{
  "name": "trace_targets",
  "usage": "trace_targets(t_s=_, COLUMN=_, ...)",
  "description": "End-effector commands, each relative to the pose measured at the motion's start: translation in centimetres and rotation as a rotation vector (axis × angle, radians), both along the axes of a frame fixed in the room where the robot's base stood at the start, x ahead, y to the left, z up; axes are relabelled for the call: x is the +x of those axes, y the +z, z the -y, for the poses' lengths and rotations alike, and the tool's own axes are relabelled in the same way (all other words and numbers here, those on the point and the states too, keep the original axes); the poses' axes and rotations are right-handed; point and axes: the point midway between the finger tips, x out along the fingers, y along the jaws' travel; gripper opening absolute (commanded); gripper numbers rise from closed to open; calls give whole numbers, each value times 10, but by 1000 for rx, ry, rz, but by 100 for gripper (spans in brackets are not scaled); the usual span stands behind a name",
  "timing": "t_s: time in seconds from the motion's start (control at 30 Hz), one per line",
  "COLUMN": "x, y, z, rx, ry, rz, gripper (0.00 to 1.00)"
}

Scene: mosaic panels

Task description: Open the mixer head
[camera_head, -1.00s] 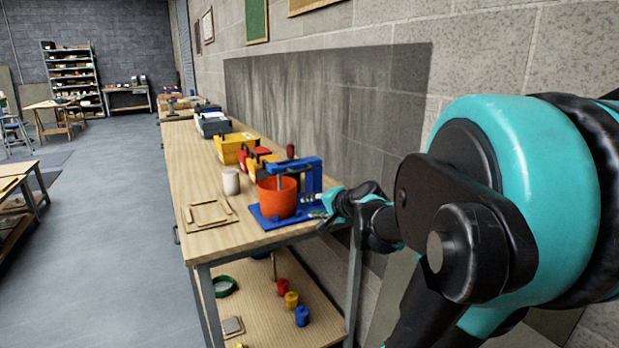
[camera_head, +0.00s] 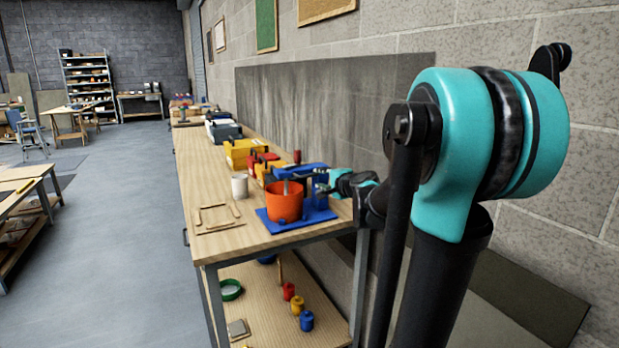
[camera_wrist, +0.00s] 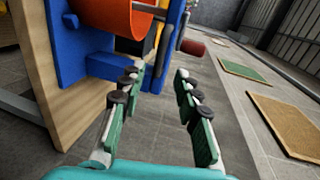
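The mixer has a blue base (camera_head: 268,224), a blue upright and a blue head (camera_head: 312,169) that looks lowered over an orange bowl (camera_head: 284,203). A dark red knob shows behind the head (camera_head: 297,156). In the wrist view, the mixer's blue body (camera_wrist: 68,45) and the orange bowl (camera_wrist: 115,16) are at upper left, and a dark red knob (camera_wrist: 193,47) lies beyond the fingertips. My gripper (camera_head: 322,186) is at the right side of the mixer. In the wrist view my gripper (camera_wrist: 156,72) is open, with nothing between the fingers. Contact with the mixer cannot be told.
The mixer stands on a wooden workbench (camera_head: 225,243) against a block wall. A white cup (camera_head: 240,185), a wooden frame (camera_head: 217,216) and yellow bins (camera_head: 243,150) are to its left and behind. The lower shelf holds small coloured pots. Open floor (camera_head: 120,220) lies left.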

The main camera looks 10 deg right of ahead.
Motion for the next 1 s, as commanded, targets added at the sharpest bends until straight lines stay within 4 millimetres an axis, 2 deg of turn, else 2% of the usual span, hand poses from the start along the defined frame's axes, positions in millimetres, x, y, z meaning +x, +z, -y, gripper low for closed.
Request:
trace_targets(t_s=0.3, x=48, y=-11, z=-16, rx=-1, ry=2, rz=0, gripper=32)
trace_targets(t_s=0.5, x=71, y=-16, z=-24, rx=-2, ry=1, rz=1, gripper=32)
trace_targets(t_s=0.7, x=82, y=-19, z=-27, rx=0, ry=1, rz=0, gripper=32)
trace_targets(t_s=1.0, x=84, y=-19, z=-27, rx=0, ry=0, rz=0, gripper=32)
